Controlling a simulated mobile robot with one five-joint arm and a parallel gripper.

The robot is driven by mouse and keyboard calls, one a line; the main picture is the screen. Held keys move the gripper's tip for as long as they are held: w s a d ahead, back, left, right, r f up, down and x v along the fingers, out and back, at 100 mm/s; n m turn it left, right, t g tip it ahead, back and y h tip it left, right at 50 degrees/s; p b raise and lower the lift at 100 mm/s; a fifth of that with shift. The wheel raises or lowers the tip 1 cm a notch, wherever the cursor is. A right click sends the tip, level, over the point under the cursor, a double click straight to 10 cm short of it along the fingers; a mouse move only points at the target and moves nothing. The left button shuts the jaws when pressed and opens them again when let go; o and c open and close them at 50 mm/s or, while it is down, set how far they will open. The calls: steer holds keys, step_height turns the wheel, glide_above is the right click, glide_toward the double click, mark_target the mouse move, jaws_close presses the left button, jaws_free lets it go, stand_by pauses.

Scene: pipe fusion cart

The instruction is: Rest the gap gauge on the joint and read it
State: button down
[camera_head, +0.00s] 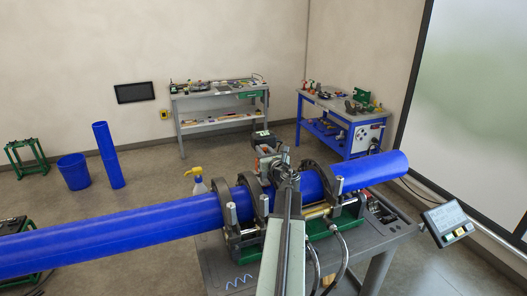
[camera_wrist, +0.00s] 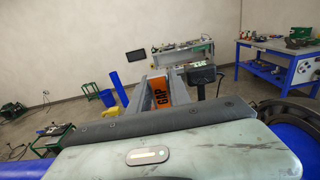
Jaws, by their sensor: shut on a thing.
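My gripper (camera_wrist: 163,82) is shut on the gap gauge (camera_wrist: 160,92), an orange piece marked "GAP" that shows between the two grey fingers in the wrist view. In the head view my gripper (camera_head: 268,158) is over the middle of the fusion cart, above the blue pipe. The long left pipe (camera_head: 120,230) and the shorter right pipe (camera_head: 370,170) lie in line in dark clamp rings (camera_head: 313,177). The joint between them is hidden behind my arm in the head view. I cannot tell whether the gauge touches the pipe.
A display panel (camera_head: 449,219) stands at the cart's right. A dark box (camera_head: 264,139) shows just beyond my gripper. Two workbenches (camera_head: 215,93) (camera_head: 343,122) stand at the back. Open floor lies between.

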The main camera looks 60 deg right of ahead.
steer(key=shift+f+b, duration=0.4)
steer(key=shift+f, duration=0.05)
steer(key=shift+a, duration=0.1)
stand_by(2.5)
step_height(320, 180, up, 7)
steer(key=p, duration=0.7)
stand_by(1.0)
